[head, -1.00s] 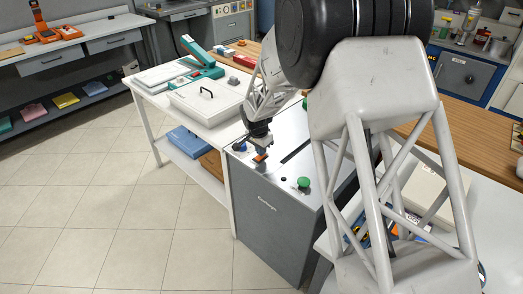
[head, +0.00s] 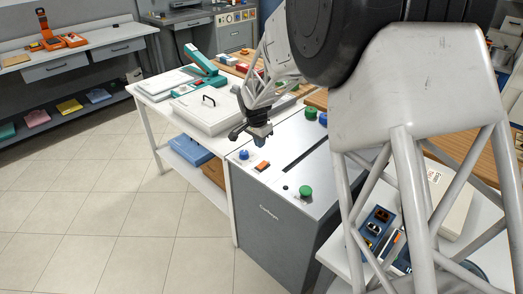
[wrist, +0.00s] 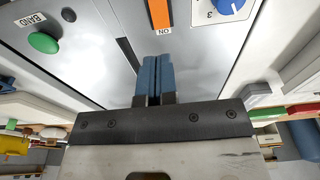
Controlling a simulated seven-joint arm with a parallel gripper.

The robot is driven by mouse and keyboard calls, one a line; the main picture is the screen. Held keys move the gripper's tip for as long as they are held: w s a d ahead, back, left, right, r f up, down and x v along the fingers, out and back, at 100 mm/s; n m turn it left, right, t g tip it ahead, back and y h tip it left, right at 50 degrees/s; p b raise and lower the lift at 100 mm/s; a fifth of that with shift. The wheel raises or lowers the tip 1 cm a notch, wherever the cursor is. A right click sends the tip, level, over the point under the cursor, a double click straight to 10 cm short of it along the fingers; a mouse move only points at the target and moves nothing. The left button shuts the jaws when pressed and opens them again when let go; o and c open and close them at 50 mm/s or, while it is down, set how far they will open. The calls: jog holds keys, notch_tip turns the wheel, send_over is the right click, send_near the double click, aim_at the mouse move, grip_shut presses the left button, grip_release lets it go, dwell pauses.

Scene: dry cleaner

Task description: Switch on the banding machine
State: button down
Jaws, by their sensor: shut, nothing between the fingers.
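The banding machine (head: 285,222) is a grey cabinet with a pale metal top. An orange switch (head: 262,166) sits near its front left corner. In the wrist view the orange switch (wrist: 160,13) is cut by the top edge, with an "ON" label upside down beside it; I cannot tell which way it is tipped. A blue knob (head: 244,155) is beside it, and a green button (head: 305,191) marked "BAND" in the wrist view is to its right. My gripper (head: 262,136) is above the switch, apart from it. Its blue fingers (wrist: 153,78) are shut and empty.
A long dark slot (head: 308,152) crosses the machine top. A white table with a white lidded box (head: 208,108) adjoins on the left. The tiled floor (head: 120,210) in front is clear.

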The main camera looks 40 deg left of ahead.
aim_at(266, 161)
jog(key=shift+s+r, duration=0.25)
jog(key=shift+r, duration=0.9)
jog(key=shift+s+r, duration=0.2)
jog(key=shift+r, duration=0.95)
jog(key=shift+w+d+f+t, duration=0.15)
jog(key=shift+w+t, duration=0.15)
jog(key=shift+w, duration=0.3)
jog(key=shift+f, duration=0.1)
jog(key=w+f, duration=0.1)
jog(key=f, duration=0.8)
jog(key=w+f, duration=0.1)
jog(key=f, duration=0.3)
jog(key=shift+w+f, duration=0.3)
jog(key=shift+w, duration=0.05)
